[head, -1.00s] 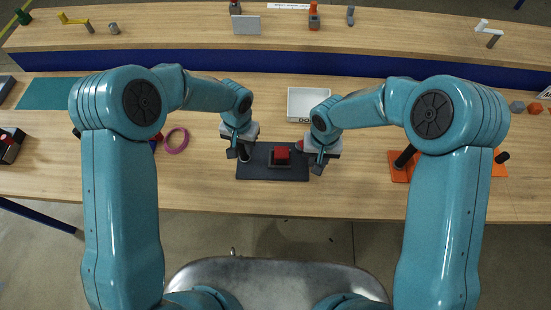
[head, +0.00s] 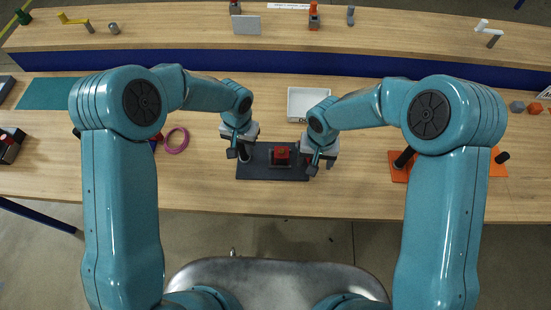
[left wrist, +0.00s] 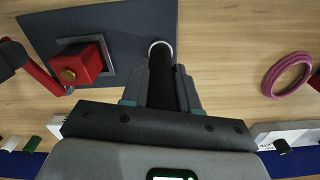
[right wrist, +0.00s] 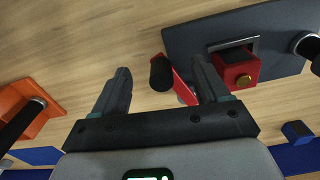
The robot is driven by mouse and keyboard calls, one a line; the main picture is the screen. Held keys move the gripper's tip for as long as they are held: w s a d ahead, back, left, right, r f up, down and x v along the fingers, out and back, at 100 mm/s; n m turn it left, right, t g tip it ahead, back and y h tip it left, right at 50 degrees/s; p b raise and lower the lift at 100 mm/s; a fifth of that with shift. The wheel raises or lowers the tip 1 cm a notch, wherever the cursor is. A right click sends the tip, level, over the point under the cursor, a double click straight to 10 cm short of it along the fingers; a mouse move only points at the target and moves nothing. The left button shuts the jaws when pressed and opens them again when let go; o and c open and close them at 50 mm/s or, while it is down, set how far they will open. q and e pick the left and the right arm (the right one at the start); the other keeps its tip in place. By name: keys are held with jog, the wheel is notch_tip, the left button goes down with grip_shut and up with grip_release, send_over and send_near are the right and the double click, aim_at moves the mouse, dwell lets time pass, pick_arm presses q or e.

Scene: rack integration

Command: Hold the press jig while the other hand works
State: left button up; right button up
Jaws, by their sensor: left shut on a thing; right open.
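The press jig's dark base plate (head: 262,174) lies on the bench, and a red block (head: 281,153) sits in a grey-framed seat on it. The left wrist view shows a brass disc on the block (left wrist: 80,62). My left gripper (head: 239,152) is shut on the jig's black upright post (left wrist: 160,68), which has a silver ring at its base. My right gripper (head: 316,165) is open at the plate's right side. In the right wrist view, a red lever (right wrist: 177,80) with a black grip (right wrist: 161,73) shows between and beyond its fingers; contact cannot be told.
A white tray (head: 296,101) stands behind the jig. A purple ring (head: 176,141) lies to the left. An orange fixture (head: 397,172) with a black post is on the right. A raised shelf (head: 180,38) runs along the back.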

jog(key=shift+r, duration=3.5)
notch_tip(320, 180, up, 12)
pick_arm(q)
jog(key=o, duration=1)
jog(key=shift+c, duration=0.2)
